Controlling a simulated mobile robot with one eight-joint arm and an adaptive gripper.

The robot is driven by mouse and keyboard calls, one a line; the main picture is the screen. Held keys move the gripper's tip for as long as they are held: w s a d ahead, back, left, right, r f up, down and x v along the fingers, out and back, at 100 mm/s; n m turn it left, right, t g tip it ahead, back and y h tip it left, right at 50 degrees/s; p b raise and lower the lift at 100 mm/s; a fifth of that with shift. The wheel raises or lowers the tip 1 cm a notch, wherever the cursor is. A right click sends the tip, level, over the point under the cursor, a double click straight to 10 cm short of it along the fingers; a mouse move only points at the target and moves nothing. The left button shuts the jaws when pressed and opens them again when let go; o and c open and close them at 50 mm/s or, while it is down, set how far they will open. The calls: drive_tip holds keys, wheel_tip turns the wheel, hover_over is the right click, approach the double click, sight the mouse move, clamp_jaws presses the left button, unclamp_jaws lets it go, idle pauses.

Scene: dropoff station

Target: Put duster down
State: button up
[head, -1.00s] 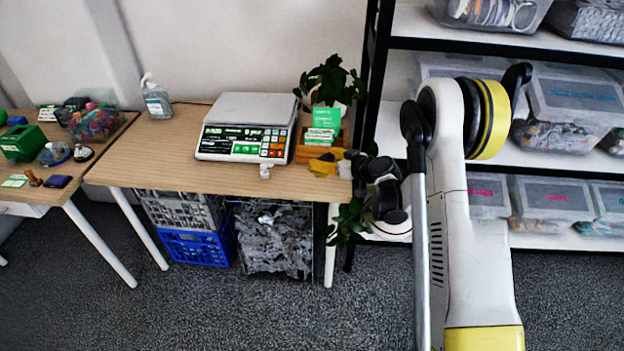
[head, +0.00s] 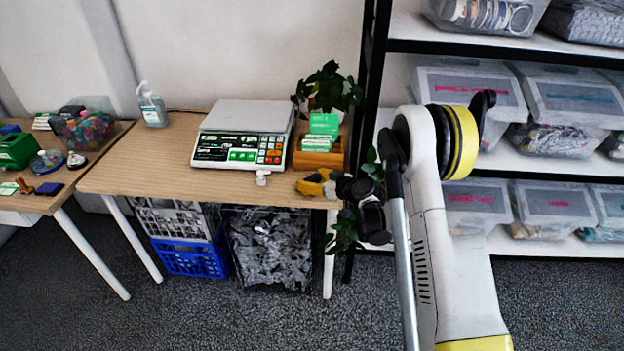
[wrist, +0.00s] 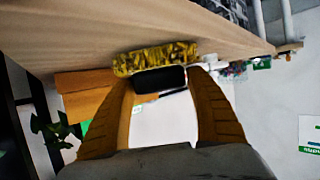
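The duster (wrist: 155,58) has a mottled yellow pad and a black body. In the wrist view it lies between the tips of my gripper's two orange-brown fingers (wrist: 160,80), which close on the black body. The pad is close to the wooden tabletop (wrist: 240,45); I cannot tell whether it touches. In the head view my gripper (head: 322,184) is low over the front right corner of the table (head: 135,170), in front of the wooden card holder. The duster is hard to separate from the yellow fingers there.
A scale (head: 242,140) stands left of the wooden card holder (head: 320,158), with a potted plant (head: 326,90) behind. A sanitiser bottle (head: 152,105) is at the back left. A shelf (head: 500,160) with bins is to the right. The left half of the tabletop is mostly clear.

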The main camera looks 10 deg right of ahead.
drive_tip(key=shift+o, duration=0.8)
drive_tip(key=shift+r, duration=0.1)
